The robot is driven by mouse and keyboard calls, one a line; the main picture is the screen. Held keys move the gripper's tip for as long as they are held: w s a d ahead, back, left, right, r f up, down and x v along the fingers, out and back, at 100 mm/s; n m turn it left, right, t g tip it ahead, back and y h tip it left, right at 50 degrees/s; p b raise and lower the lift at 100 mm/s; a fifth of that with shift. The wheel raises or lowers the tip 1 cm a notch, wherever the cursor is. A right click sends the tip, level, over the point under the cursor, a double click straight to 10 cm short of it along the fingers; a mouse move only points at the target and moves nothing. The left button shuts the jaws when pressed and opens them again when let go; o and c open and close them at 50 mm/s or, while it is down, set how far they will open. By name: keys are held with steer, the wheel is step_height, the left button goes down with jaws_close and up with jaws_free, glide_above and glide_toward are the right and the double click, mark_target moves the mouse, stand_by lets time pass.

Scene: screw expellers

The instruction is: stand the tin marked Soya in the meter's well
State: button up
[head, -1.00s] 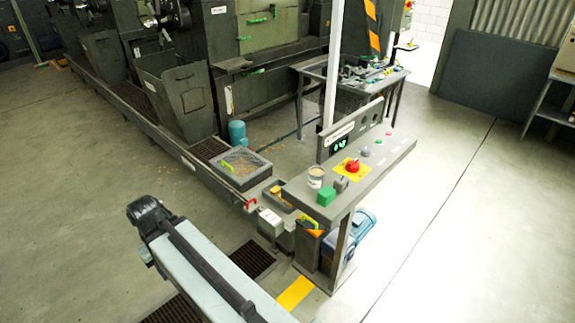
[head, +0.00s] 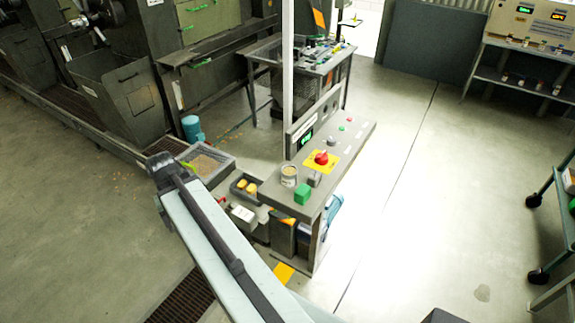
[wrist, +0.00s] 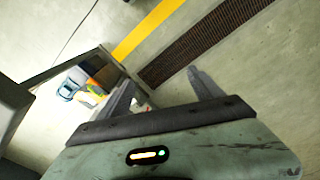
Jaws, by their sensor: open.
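A small open tin (head: 289,175) with pale contents stands on the grey control bench, beside a green block. Several small tins (head: 540,85) stand on the shelf under a cream panel at the far right back. I cannot read Soya on any of them. The cream panel (head: 545,35) has two lit displays and may be the meter; I cannot make out its well. My gripper (wrist: 163,88) is open and empty in the wrist view, above the floor. My arm crosses the lower middle of the head view, and I cannot make out the fingers there.
The control bench (head: 345,160) carries a red knob on a yellow plate and small buttons. A tray of meal (head: 208,162) lies left of it. A wheeled trolley (head: 545,232) stands at the right edge. The floor between bench and trolley is clear. A floor grate (wrist: 185,50) lies below.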

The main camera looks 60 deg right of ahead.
steer(key=s+d+r+m+p, duration=0.3)
steer(key=s+d+r, duration=0.1)
steer(key=d, duration=0.4)
steer(key=s+d+r+m+p, duration=0.25)
steer(key=s+d+r, duration=0.2)
steer(key=d, duration=0.45)
step_height(320, 180, up, 5)
steer(key=m+h+p, duration=0.1)
steer(key=m+p, duration=0.4)
glide_above(289, 171)
steer(key=shift+s+a+r, duration=0.1)
steer(key=shift+a, duration=0.35)
steer(key=shift+s+d, duration=0.2)
steer(key=shift+s, duration=0.05)
steer(key=f+b, duration=0.8)
steer(key=shift+w+d+f, duration=0.15)
steer(key=shift+w+d, duration=0.2)
steer(key=shift+d, duration=0.05)
steer(key=shift+r, duration=0.2)
steer(key=c, duration=1.6)
step_height(289, 171, up, 10)
steer(key=p, duration=1)
steer(key=shift+r, duration=0.15)
